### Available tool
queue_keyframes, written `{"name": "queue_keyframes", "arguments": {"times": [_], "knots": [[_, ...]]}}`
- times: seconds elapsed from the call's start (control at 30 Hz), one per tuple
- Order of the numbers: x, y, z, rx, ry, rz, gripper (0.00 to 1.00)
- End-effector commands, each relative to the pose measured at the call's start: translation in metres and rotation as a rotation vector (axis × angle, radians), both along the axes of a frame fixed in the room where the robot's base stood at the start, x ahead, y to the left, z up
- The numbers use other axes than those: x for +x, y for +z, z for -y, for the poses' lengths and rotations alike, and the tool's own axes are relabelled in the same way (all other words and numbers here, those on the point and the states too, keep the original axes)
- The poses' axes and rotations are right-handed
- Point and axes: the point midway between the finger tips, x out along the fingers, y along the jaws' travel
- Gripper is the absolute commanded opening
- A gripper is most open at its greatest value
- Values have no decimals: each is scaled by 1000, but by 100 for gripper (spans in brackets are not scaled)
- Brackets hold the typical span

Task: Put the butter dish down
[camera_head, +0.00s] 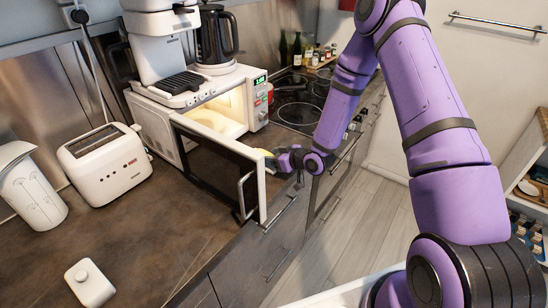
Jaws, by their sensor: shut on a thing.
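My gripper (275,159) is at the outer edge of the open microwave door, above the front edge of the counter. It is shut on a small yellow thing (265,153), mostly hidden by the door and the fingers. I cannot tell whether this is the butter dish. A white lidded dish with a small knob (90,286), which looks like a butter dish, stands on the counter at the lower left, well apart from my gripper.
The white microwave (217,101) is lit inside, and its open door (219,163) juts over the counter (150,225). A toaster (105,163) and a white jug (30,192) stand at left. A coffee machine (160,55) and black kettle (216,38) top the microwave. The counter's front left is largely clear.

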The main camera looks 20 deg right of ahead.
Motion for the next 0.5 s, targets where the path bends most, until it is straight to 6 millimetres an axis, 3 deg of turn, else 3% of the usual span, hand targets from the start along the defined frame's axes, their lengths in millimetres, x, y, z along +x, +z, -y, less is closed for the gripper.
{"name": "queue_keyframes", "arguments": {"times": [0.3, 0.33, 0.4, 0.5], "knots": [[0, -2, 0, 0, 0, 1, 14], [0, -2, 0, 0, 0, 1, 56], [0, -2, 0, 0, 0, 1, 72], [0, -2, 0, -1, 0, 1, 74]]}}
